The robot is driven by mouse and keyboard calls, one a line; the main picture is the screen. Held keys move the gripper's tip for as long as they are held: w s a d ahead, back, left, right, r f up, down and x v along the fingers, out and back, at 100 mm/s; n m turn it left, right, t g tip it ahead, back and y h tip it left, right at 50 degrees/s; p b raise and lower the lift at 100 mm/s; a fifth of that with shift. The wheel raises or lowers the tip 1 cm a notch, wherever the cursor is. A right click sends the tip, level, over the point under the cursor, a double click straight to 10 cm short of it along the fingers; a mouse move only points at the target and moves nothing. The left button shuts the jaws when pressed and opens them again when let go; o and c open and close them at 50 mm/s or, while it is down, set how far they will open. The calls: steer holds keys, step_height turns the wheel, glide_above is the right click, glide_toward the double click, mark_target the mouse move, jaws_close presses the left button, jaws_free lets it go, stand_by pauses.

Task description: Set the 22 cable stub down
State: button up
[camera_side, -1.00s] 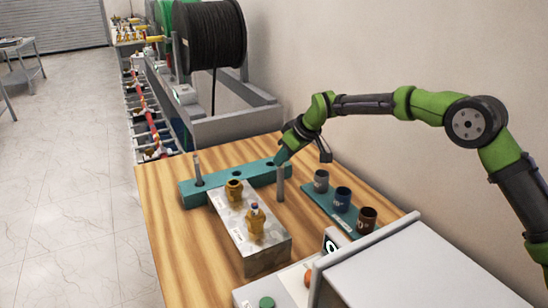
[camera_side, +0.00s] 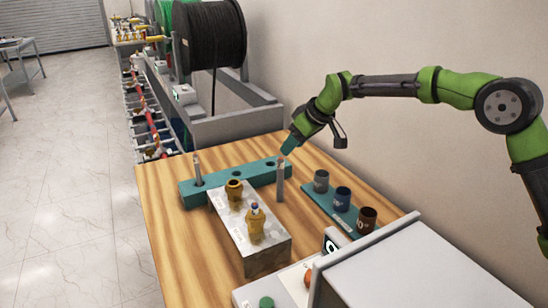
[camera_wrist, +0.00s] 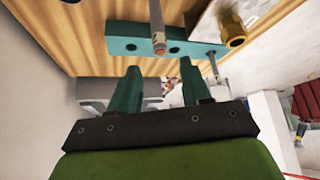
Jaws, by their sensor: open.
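A grey cable stub (camera_side: 280,182) with an orange-ringed tip stands upright on the table, in front of the right end of the teal rack (camera_side: 222,183). It also shows in the wrist view (camera_wrist: 155,25), its foot cut off by the top edge. No size mark is readable on it. A second stub (camera_side: 197,170) stands in the rack's left hole. My gripper (camera_side: 287,150) is above the first stub, open, empty and apart from it. In the wrist view, the two teal fingers (camera_wrist: 160,66) are spread with nothing between them.
A metal block (camera_side: 262,232) with two brass bushings stands in front of the rack. A teal strip (camera_side: 311,203) with grey, blue and brown cups lies to the right. A grey-white machine (camera_side: 430,265) fills the near right. Bare table (camera_side: 170,240) lies at left.

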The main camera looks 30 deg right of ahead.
steer(key=s+d+r+m, duration=0.2)
steer(key=s+r, duration=0.4)
steer(key=s, duration=0.4)
steer(key=s+d+r+m, duration=0.2)
steer(key=s+r, duration=0.4)
steer(key=s, duration=0.3)
steer(key=s+d+f+m, duration=0.1)
steer(key=s+f+m, duration=0.1)
steer(key=s, duration=0.7)
steer(key=s+d+f+m+t, duration=0.1)
steer(key=s+f, duration=0.3)
steer(key=s, duration=0.6)
steer(key=shift+d+m+h, duration=0.25)
steer(key=shift+m+h, duration=0.05)
steer(key=shift+m, duration=0.5)
steer(key=shift+f, duration=0.1)
